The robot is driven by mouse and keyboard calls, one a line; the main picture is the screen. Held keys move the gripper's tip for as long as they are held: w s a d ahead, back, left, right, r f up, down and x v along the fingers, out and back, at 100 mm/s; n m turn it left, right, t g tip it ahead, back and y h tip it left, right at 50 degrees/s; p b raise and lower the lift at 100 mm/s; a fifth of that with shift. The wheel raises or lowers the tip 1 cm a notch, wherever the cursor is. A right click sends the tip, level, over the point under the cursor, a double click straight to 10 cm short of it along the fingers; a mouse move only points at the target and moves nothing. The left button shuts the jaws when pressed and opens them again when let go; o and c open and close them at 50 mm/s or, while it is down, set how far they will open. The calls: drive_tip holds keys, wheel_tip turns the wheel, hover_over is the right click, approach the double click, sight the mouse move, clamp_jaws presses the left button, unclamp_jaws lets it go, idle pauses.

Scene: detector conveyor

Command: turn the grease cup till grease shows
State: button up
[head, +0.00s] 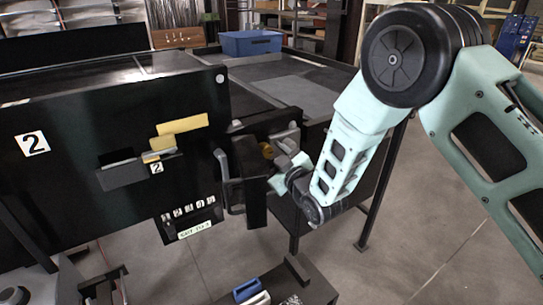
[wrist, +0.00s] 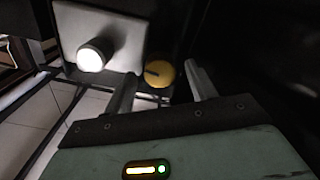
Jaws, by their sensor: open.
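The grease cup appears to be the round yellow cap with a dark slot (wrist: 157,73) in the wrist view. It shows small and partly hidden in the head view (head: 267,151), by the dark bracket at the conveyor's end. My gripper (wrist: 161,78) is open, with one finger to the left of the cap and one to the right. The fingertips point towards the cap; I cannot tell whether they touch it. My gripper also shows in the head view (head: 280,168). I see no grease around the cap.
A grey plate with a bright white round knob (wrist: 91,58) is left of the cap. The black conveyor panel (head: 90,200) carries number 2 labels and a holder with yellow cards (head: 182,125). A blue bin (head: 250,43) stands behind. Open floor lies at the lower right.

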drive_tip(key=c, duration=1)
drive_tip(key=shift+f+m+b, duration=0.1)
drive_tip(key=shift+m+b, duration=0.3)
drive_tip(key=shift+b, duration=0.3)
drive_tip(key=shift+f+b, duration=0.1)
drive_tip(key=shift+b, duration=0.3)
drive_tip(key=m+b, duration=0.3)
drive_tip(key=b, duration=0.1)
drive_tip(key=shift+m, duration=0.3)
drive_tip(key=m+b, duration=0.4)
drive_tip(key=b, duration=0.1)
drive_tip(key=shift+r+m, duration=0.2)
drive_tip(key=shift+m, duration=0.1)
